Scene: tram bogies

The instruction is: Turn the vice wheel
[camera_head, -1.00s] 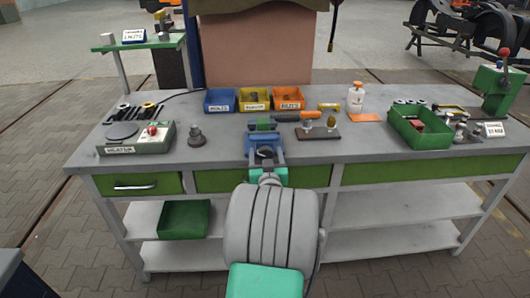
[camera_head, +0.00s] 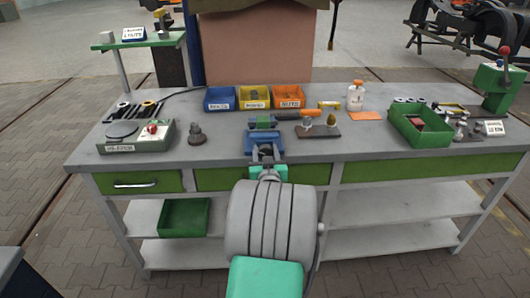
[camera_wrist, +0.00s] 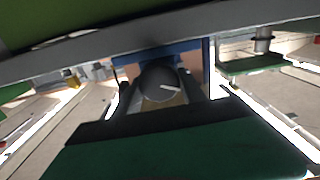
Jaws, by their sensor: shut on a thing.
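The blue bench vice (camera_head: 264,141) stands at the front edge of the grey workbench, near its middle. My gripper (camera_head: 266,155) reaches up to the front of the vice, where the wheel is; my own arm and hand partly hide this spot. In the wrist view, a dark round part with a pale mark, apparently the vice wheel (camera_wrist: 158,84), sits between the two dark fingers of my gripper (camera_wrist: 165,92). The fingers are shut on it. Blue vice metal shows behind it. The wheel's full outline is hidden.
Blue, yellow and orange bins (camera_head: 254,97) stand behind the vice. A heater box (camera_head: 139,138) is on the left and a green crate (camera_head: 420,126) on the right. Drawers and shelves (camera_head: 405,240) lie below the bench top.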

